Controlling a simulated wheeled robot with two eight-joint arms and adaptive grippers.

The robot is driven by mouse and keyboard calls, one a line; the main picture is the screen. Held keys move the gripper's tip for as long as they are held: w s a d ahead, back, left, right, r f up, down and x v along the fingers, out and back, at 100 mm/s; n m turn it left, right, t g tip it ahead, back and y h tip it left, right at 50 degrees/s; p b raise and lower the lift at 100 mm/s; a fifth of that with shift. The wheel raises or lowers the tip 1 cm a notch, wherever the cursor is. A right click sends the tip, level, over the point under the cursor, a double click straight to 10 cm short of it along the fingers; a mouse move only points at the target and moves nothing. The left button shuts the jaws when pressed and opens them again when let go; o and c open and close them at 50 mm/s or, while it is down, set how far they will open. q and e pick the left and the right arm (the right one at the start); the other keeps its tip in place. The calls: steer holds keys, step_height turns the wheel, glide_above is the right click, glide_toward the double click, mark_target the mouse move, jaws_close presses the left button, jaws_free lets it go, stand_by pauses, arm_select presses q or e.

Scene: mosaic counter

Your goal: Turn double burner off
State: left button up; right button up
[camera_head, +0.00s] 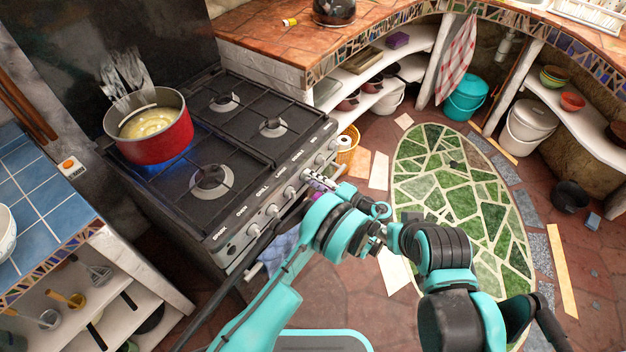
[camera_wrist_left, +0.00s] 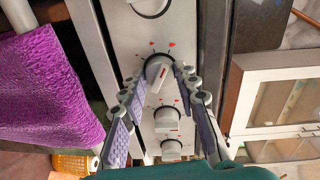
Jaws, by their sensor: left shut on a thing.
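The black stove (camera_head: 190,190) has a row of knobs along its front panel. A blue flame (camera_head: 155,168) burns under the red pot (camera_head: 160,140) on the left-hand side. My left gripper (camera_head: 318,181) is at the right part of the knob row. In the left wrist view, its fingers (camera_wrist_left: 158,88) are on either side of a stove knob (camera_wrist_left: 158,71), which sits between the fingertips. More knobs (camera_wrist_left: 167,119) show between the fingers, and one lies beyond. I cannot tell from the labels which burner this knob serves. My right gripper is not visible.
A purple towel (camera_wrist_left: 45,85) hangs beside the panel in the wrist view. Utensils (camera_head: 125,75) stand behind the pot. A wicker basket (camera_head: 348,145) stands just right of the stove. A green mosaic (camera_head: 450,180) covers open floor to the right.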

arm_select(q)
steer(key=m, duration=0.5)
steer(key=m+y, duration=0.1)
steer(key=m, duration=0.5)
steer(key=shift+w+g, duration=0.15)
steer(key=shift+g, duration=0.25)
steer(key=shift+m, duration=0.3)
steer(key=o, duration=1.2)
steer(key=shift+c, duration=0.2)
